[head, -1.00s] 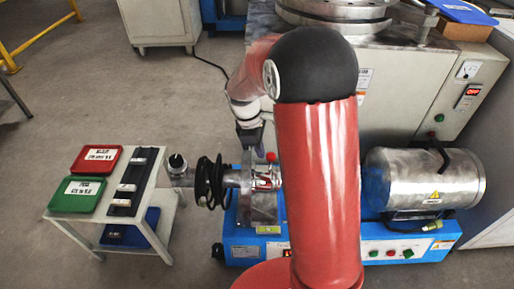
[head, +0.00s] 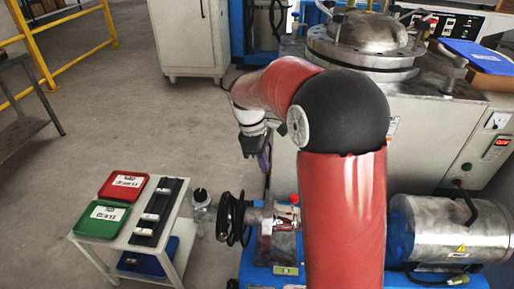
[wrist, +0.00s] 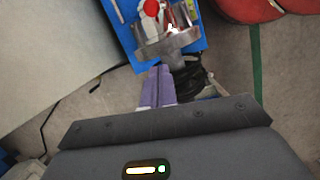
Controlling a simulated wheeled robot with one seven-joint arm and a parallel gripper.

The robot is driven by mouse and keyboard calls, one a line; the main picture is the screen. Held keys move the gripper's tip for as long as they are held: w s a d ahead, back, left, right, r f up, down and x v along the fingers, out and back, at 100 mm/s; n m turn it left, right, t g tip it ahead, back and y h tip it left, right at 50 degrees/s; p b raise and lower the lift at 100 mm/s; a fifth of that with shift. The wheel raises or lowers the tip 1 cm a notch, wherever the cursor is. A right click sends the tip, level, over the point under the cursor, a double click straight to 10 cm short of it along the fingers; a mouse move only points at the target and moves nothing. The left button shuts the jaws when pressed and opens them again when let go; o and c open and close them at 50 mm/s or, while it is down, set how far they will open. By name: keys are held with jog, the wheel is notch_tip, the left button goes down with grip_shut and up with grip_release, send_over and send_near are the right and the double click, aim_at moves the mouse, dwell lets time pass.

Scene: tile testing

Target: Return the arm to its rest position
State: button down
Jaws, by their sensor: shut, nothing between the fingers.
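My red arm with a black elbow stands in the middle of the head view and bends to the left. My gripper (head: 264,160) hangs at its end, left of the elbow, above and behind the blue machine's metal fitting (head: 285,217). In the wrist view my gripper's purple fingers (wrist: 157,86) are together with nothing between them. They point toward the metal fitting and its black coiled cable (wrist: 190,82), and seem apart from them. Much of the far side of my gripper is hidden in the head view.
A white side table (head: 180,230) at lower left holds a red tray (head: 123,184), a green tray (head: 101,221) and a black rack (head: 157,208). A metal cylinder (head: 455,232) lies on the blue machine at right. A large grey machine (head: 430,125) stands behind.

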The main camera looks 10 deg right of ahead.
jog(key=s+d+r+m+t+y, duration=0.1)
jog(key=s+r+m+t, duration=0.2)
jog(key=s+r+m, duration=0.55)
jog(key=s+m+t+y, duration=0.1)
jog(key=s+m+t, duration=0.2)
jog(key=s, duration=1.2)
jog(key=shift+s+d+m+t, duration=0.25)
jog(key=shift+m+t, duration=0.15)
jog(key=shift+m, duration=0.15)
jog(key=shift+r, duration=0.15)
dwell(0.8)
